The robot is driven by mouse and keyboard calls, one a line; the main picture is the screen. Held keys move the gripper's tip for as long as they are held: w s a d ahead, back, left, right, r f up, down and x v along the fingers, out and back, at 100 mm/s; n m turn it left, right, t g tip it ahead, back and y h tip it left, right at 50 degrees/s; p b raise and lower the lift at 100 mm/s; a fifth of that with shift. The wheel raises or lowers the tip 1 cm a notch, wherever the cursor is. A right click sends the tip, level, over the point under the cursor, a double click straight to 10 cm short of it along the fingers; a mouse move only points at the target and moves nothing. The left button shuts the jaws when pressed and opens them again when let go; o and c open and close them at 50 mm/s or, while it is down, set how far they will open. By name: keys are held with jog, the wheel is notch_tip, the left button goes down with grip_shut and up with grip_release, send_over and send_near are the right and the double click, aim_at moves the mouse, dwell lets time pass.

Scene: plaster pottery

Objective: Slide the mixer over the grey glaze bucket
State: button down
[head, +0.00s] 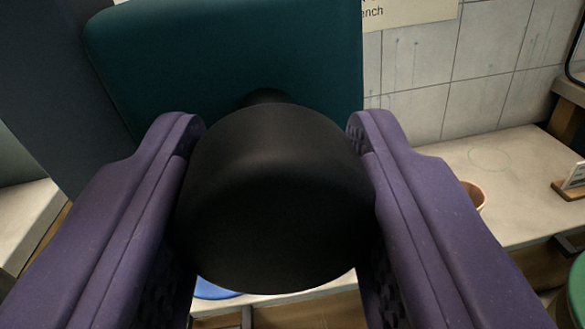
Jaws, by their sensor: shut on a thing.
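My gripper (277,170) has purple fingers on both sides of a black rounded knob (277,200) and is shut on it. The knob joins a dark teal block (225,50) behind it by a short black neck. The block looks like the mixer's body, and the knob its handle, but the rest of it is out of view. No grey glaze bucket can be made out. The knob and fingers hide most of what lies below and behind them.
A pale bench (515,175) runs along a tiled wall (440,70) at right, with a small terracotta pot (474,195) and a card in a wooden stand (571,183). A blue round thing (215,290) shows below the knob. A green rounded edge (577,285) is at lower right.

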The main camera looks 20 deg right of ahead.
jog(key=shift+a, duration=0.1)
jog(key=c, duration=0.6)
grip_release()
jog(key=p+v, duration=0.2)
jog(key=v, duration=0.5)
jog(key=shift+s+a, duration=0.15)
jog(key=shift+s, duration=0.25)
jog(key=shift+f, duration=0.1)
